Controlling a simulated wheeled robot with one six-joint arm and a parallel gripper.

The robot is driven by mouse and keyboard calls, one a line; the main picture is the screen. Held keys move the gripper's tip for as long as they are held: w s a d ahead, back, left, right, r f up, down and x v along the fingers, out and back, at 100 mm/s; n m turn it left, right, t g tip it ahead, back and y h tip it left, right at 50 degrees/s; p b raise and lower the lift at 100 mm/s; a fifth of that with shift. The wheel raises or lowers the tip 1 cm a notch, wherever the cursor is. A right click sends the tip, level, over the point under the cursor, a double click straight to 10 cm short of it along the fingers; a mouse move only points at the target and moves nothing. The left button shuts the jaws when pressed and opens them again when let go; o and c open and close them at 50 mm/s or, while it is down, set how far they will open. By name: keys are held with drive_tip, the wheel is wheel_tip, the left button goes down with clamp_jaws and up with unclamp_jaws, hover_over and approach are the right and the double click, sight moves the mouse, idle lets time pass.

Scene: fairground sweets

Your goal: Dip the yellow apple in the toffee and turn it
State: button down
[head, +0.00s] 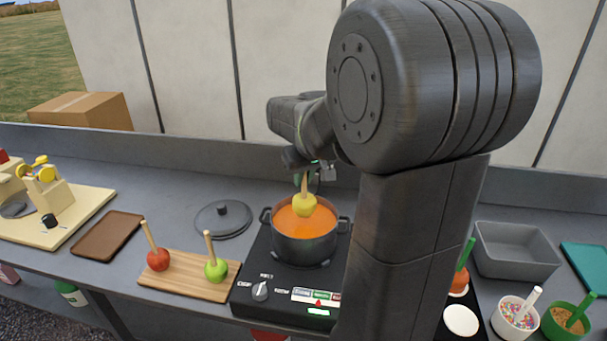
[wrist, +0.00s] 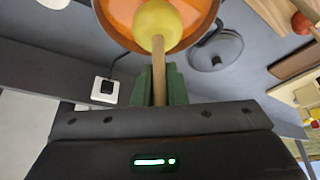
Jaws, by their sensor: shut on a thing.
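The yellow apple (head: 304,204) is on a wooden stick in the dark pot (head: 305,246) of orange toffee (head: 290,222). In the head view its upper part shows above the toffee surface; whether its underside is in the toffee is hard to tell. My gripper (head: 306,175) is above the pot, shut on the apple's stick. In the wrist view the green fingers of my gripper (wrist: 160,85) hold the stick (wrist: 158,75), with the yellow apple (wrist: 156,22) at its end against the orange toffee (wrist: 120,12).
The pot stands on a black hob (head: 262,270) with a knob. A board (head: 190,285) with a red apple (head: 158,259) and a green apple (head: 216,269) is to the left. A lid (head: 222,218) lies behind it. A grey tub (head: 515,250) and sprinkle bowls (head: 513,320) are at right.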

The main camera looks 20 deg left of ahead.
sight(303, 207)
drive_tip(key=shift+f+b, duration=3.2)
drive_tip(key=shift+f, duration=1.45)
drive_tip(key=shift+n, duration=0.5)
drive_tip(key=n, duration=0.2)
drive_tip(key=n+g+y, duration=0.1)
drive_tip(key=n, duration=0.1)
drive_tip(key=shift+g, duration=0.3)
drive_tip(key=n+g, duration=0.2)
drive_tip(key=n, duration=0.4)
drive_tip(key=m, duration=0.2)
drive_tip(key=m+t, duration=0.1)
drive_tip(key=m, duration=0.2)
drive_tip(key=shift+t+b, duration=0.3)
drive_tip(key=shift+m+t+h, duration=0.25)
drive_tip(key=shift+m+t, duration=0.3)
drive_tip(key=shift+m, duration=0.95)
drive_tip(key=shift+m+t+h, duration=0.25)
drive_tip(key=shift+m+t, duration=0.3)
drive_tip(key=shift+m, duration=0.95)
